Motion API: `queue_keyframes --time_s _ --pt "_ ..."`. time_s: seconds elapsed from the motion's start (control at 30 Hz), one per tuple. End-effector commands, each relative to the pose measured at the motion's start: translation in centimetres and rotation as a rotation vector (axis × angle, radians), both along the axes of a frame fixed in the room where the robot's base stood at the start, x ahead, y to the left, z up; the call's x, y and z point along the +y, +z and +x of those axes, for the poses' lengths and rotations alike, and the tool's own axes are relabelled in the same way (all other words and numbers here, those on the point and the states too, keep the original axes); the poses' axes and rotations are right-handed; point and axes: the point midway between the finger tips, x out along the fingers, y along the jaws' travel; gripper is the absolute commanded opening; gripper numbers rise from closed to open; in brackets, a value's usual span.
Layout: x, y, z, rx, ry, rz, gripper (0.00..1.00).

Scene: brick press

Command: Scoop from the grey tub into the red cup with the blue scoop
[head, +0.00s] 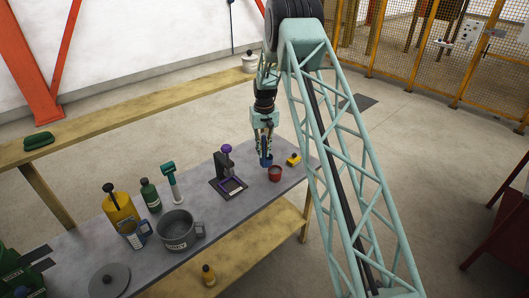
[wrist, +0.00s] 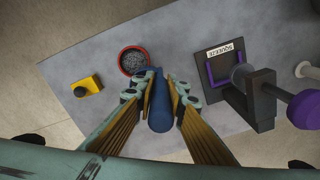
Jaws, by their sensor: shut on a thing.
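My gripper (head: 265,143) is shut on the blue scoop (head: 266,160), just above the far right end of the grey table. In the wrist view the scoop (wrist: 160,105) sits between the finger pads of my gripper (wrist: 160,95). The red cup (head: 275,175) stands on the table right by the scoop's lower end. In the wrist view the cup (wrist: 122,64) holds grey, grainy stuff, and the scoop's far end overlaps its right rim. I cannot tell whether they touch or what the scoop holds. The grey tub (head: 178,243) stands at the table's near part, away from my gripper.
A press with a purple knob (head: 227,150) stands left of the cup. A small yellow block (head: 294,160) is to its right. A teal tool (head: 170,177), green bottle (head: 150,196), yellow canister (head: 118,209) and blue container (head: 134,238) surround the tub. A grey disc (head: 108,282) lies nearer.

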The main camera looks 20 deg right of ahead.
Motion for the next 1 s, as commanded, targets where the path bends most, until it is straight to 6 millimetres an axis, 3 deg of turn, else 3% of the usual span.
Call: queue_keyframes --time_s 0.6,1.0 --pt "0.0 3.5 0.1 0.004 -0.001 -0.006 0.0" --pt "0.0 4.0 0.0 0.005 -0.001 -0.006 0.0"
